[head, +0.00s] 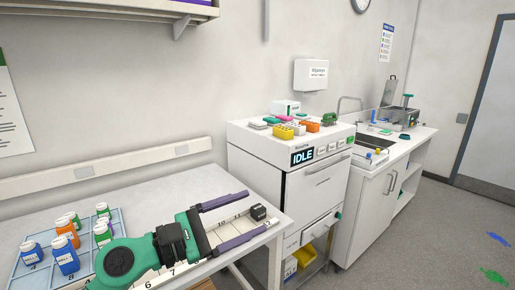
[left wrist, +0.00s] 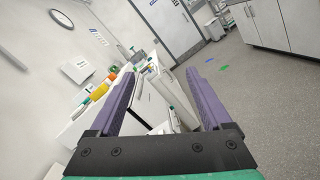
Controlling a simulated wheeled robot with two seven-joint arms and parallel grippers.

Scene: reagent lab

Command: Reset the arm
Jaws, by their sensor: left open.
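My left gripper (head: 234,222) reaches in over the right part of the white table in the head view. Its two purple fingers are spread wide with nothing between them. In the left wrist view the open fingers (left wrist: 160,95) point toward the machine and the floor, and they hold nothing. A small black block (head: 258,212) is near the fingertips at the table's right end. My right gripper is not in either view.
A white machine (head: 262,150) reading IDLE stands right of the table, with coloured racks on top. A sink counter (head: 425,135) lies beyond.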

